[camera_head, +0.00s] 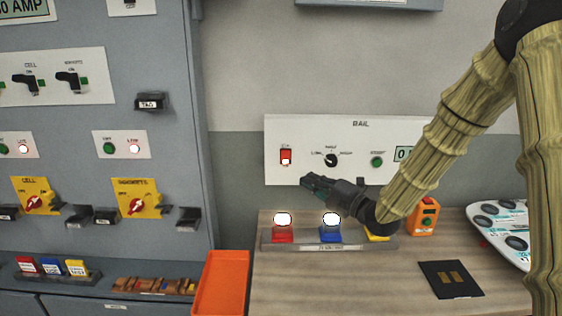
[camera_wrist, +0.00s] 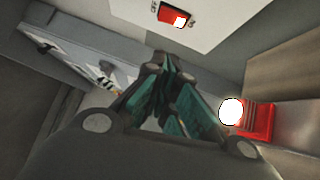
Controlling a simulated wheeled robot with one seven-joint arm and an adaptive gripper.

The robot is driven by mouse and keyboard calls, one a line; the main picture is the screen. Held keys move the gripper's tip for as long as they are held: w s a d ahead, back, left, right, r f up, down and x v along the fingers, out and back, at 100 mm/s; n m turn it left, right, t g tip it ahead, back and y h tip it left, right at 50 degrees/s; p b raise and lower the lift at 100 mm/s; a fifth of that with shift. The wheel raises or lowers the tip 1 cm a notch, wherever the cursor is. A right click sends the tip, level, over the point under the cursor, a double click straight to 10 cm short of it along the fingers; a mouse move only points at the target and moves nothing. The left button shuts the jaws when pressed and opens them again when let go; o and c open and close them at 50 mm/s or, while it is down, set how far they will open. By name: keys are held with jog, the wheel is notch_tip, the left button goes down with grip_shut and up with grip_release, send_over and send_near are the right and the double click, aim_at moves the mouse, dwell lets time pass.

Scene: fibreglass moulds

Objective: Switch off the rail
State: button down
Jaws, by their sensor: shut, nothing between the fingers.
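A white panel (camera_head: 335,177), its heading reading like "RAIL", is on the wall. At its left is a red rocker switch (camera_head: 286,157) with a bright lower part. To its right are a black rotary knob (camera_head: 331,160) and a green button (camera_head: 377,161). My gripper (camera_head: 306,181) is shut and empty, in front of the panel's lower edge, below and slightly right of the switch in the head view. In the wrist view the fingertips (camera_wrist: 160,62) are together, and the red switch (camera_wrist: 176,16) shows above them, apart from them.
A grey strip (camera_head: 345,244) on the wooden bench holds red (camera_head: 283,235), blue (camera_head: 331,233) and yellow blocks; bright white lamps top the red and blue ones. An orange box (camera_head: 424,216) and black plate (camera_head: 451,279) lie right. A grey cabinet (camera_head: 180,60) and orange tray (camera_head: 221,284) stand left.

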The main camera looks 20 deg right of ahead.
aim_at(288, 161)
jog(key=p+x, duration=0.1)
jog(key=x, duration=0.2)
jog(key=d+p+x, duration=0.1)
jog(key=p+x, duration=0.1)
jog(key=x, duration=0.2)
jog(key=p+x, duration=0.2)
jog(key=x, duration=0.2)
jog(key=shift+w+d+r, duration=0.15)
jog(key=shift+w+r, duration=0.1)
jog(key=shift+w, duration=0.25)
jog(key=shift+w+d+r+p, duration=0.2)
jog(key=shift+d+r+p, duration=0.1)
jog(key=shift+p, duration=0.1)
jog(key=shift+w+a+f, duration=0.15)
jog(key=shift+w+f, duration=0.05)
jog(key=shift+w, duration=0.2)
jog(key=shift+s+r, duration=0.1)
